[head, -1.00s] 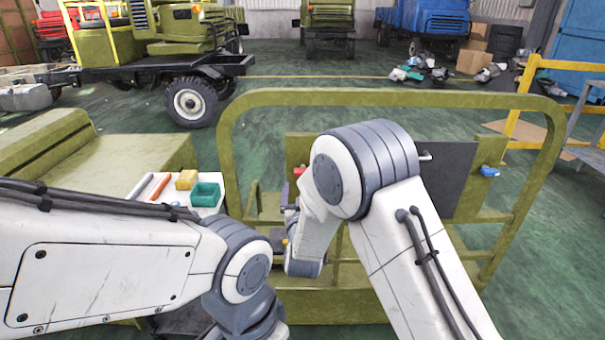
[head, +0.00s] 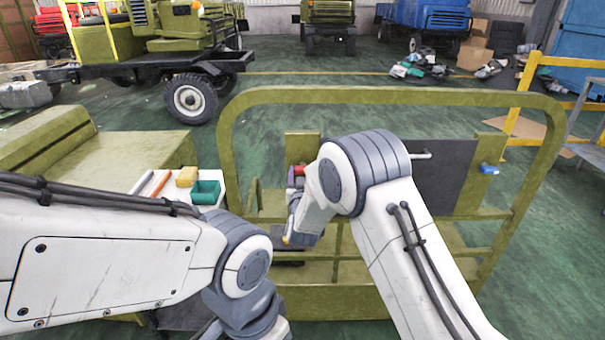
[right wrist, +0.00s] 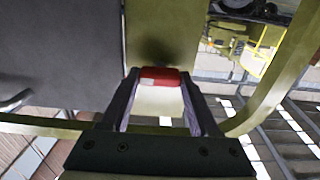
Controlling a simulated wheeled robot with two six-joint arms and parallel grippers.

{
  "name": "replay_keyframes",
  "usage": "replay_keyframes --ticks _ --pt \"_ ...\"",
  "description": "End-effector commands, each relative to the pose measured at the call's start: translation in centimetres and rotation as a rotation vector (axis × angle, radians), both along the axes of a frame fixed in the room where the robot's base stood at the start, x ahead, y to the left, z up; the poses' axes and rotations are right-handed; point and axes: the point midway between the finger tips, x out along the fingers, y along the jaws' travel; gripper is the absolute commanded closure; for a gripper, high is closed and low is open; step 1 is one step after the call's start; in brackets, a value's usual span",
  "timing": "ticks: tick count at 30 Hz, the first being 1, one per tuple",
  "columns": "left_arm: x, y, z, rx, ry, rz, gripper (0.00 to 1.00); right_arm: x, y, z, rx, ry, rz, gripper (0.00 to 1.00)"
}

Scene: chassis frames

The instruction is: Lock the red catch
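The red catch (head: 296,171) sits on the left post of the olive frame in the head view, partly hidden behind my right wrist. In the right wrist view the red catch (right wrist: 160,76) lies crosswise at the fingertips, on an olive plate with a dark shadow behind it. My right gripper (right wrist: 160,88) is open, one finger at each end of the catch; I cannot tell whether they touch it. In the head view my right gripper (head: 295,184) is mostly hidden by its own arm. My left arm comes in from the left, its gripper out of view.
A blue catch (head: 489,170) is on the right post, next to a dark panel (head: 445,175). The olive tube frame (head: 390,97) arches around both. A white tray (head: 225,186) with a teal box (head: 205,192) and a yellow block (head: 187,177) stands at the left.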

Motion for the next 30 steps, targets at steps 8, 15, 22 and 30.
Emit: replay_keyframes --ticks 8,15,22,30 --pt "0.0 0.0 -0.4 0.0 0.0 0.0 1.0 0.0 0.0 -0.1 0.021 0.0 -0.001 0.93" --pt "0.0 0.0 -2.1 0.0 0.0 0.0 1.0 0.0 -0.1 -0.4 0.133 0.0 -0.001 0.93" --pt "0.0 0.0 -4.8 0.0 0.0 0.0 1.0 0.0 -0.1 -0.6 0.328 -0.002 0.0 0.93" --pt "0.0 0.0 -8.3 0.0 0.0 0.0 1.0 -0.1 -0.1 -0.7 0.586 -0.001 0.0 0.93"
